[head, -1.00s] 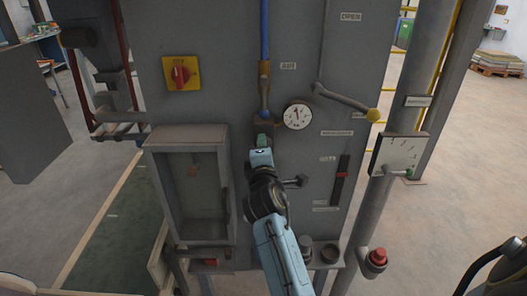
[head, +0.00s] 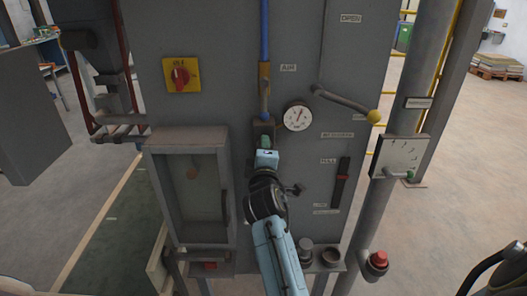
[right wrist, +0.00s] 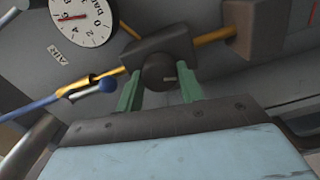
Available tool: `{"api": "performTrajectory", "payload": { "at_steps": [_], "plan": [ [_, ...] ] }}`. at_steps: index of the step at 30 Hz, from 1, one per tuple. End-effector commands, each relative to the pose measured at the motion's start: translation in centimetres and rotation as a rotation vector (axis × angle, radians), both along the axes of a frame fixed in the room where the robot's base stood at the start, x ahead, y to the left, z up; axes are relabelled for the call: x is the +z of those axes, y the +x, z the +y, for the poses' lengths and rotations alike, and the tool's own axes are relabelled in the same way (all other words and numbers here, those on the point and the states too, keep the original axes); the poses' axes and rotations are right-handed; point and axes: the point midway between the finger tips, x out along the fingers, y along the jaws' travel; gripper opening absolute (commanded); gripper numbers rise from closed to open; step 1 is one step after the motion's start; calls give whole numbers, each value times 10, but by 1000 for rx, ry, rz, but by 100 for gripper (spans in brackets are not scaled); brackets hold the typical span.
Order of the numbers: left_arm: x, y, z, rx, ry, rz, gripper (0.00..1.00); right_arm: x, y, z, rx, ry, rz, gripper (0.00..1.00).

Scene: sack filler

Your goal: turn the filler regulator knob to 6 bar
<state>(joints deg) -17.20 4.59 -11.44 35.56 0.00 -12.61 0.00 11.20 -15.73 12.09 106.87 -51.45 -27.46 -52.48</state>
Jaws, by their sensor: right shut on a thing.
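The regulator knob (right wrist: 160,72) is a dark round knob with a light index mark, on a dark regulator block (right wrist: 160,45) with brass-coloured pipes. My right gripper (right wrist: 161,88) has its green fingers on either side of the knob, shut on it. In the head view my right gripper (head: 265,143) reaches the regulator below the blue air hose, and its wrist hides the knob. The round pressure gauge (head: 297,116) is just right of it; it shows partly in the wrist view (right wrist: 84,20). My left gripper is out of view.
A red rotary switch on a yellow plate (head: 181,74) is at upper left. A glazed box (head: 190,187) stands left of my arm. A yellow-knobbed lever (head: 345,103) and a slider (head: 342,182) are on the right. A red button (head: 376,261) is lower right.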

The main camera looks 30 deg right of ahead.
Motion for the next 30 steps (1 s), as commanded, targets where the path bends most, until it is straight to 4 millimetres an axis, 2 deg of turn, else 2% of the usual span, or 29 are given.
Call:
{"api": "performTrajectory", "payload": {
  "at_steps": [2,3,8,18,30],
  "plan": [
    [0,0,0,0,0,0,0,-1,0,0,-1,0,2,15],
    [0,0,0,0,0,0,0,-1,0,0,-1,0,2,40],
    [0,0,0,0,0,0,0,-1,0,0,-1,-1,3,59],
    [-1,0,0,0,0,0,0,-1,-4,3,0,-1,2,59],
    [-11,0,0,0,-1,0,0,-2,-56,34,0,-1,3,59]
  ]
}}
